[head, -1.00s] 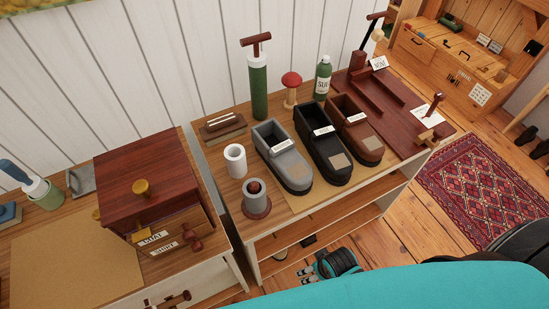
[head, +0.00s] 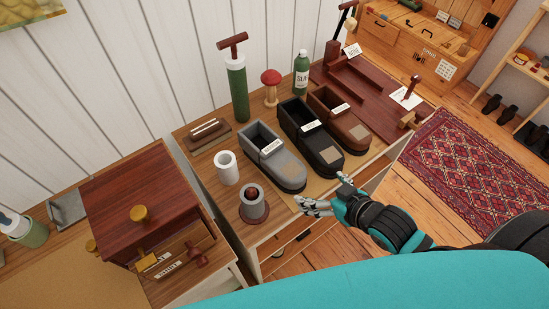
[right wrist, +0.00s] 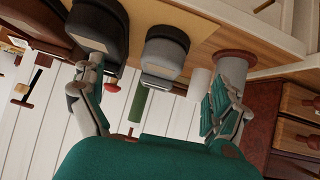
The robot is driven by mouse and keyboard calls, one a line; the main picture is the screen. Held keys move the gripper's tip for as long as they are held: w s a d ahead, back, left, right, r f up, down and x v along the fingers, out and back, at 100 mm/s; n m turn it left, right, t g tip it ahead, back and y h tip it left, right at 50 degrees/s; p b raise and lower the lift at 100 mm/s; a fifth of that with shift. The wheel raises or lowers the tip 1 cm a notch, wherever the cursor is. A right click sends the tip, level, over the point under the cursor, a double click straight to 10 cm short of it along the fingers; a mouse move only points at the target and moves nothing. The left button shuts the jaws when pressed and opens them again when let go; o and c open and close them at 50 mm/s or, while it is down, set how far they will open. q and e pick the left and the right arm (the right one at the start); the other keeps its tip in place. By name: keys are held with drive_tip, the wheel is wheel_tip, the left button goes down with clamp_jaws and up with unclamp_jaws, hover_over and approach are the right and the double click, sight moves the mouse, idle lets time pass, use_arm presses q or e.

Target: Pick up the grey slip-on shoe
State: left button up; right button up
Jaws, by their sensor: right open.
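The grey slip-on shoe (head: 274,157) stands on the wooden cabinet top, leftmost of three shoes, with a tan patch on its toe and a white label. In the right wrist view the grey shoe (right wrist: 163,58) lies ahead, between the two spread fingers. My right gripper (head: 328,193) is open and empty, just in front of the shoe toes at the cabinet's front edge. It also shows in the right wrist view (right wrist: 155,108), with its fingers wide apart. My left gripper is not in view.
A black shoe (head: 311,141) and a brown shoe (head: 340,118) stand right of the grey one. A white cup (head: 227,168) and a grey holder on a red base (head: 254,203) stand left. A green pump (head: 237,88), mushroom (head: 270,86) and green bottle (head: 301,72) stand behind.

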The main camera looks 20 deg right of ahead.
wheel_tip(320, 180, up, 3)
drive_tip(key=w+n+t+y, duration=0.1)
drive_tip(key=w+t+y, duration=0.1)
drive_tip(key=p, duration=0.2)
approach(275, 150)
drive_tip(key=shift+y, duration=0.3)
drive_tip(key=x, duration=0.3)
drive_tip(key=f+x, duration=0.1)
drive_tip(key=x, duration=0.1)
drive_tip(key=shift+d, duration=0.4)
drive_tip(key=x, duration=0.3)
drive_tip(key=p+x, duration=0.1)
drive_tip(key=x, duration=0.1)
drive_tip(key=shift+a+r, duration=0.25)
drive_tip(key=shift+r, duration=0.1)
drive_tip(key=shift+w+f, duration=0.15)
drive_tip(key=shift+w, duration=0.05)
drive_tip(key=shift+s, duration=0.1)
drive_tip(key=shift+c, duration=0.5)
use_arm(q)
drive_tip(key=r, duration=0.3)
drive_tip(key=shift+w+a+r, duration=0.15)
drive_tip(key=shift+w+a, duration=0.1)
use_arm(e)
drive_tip(key=c, duration=1.4)
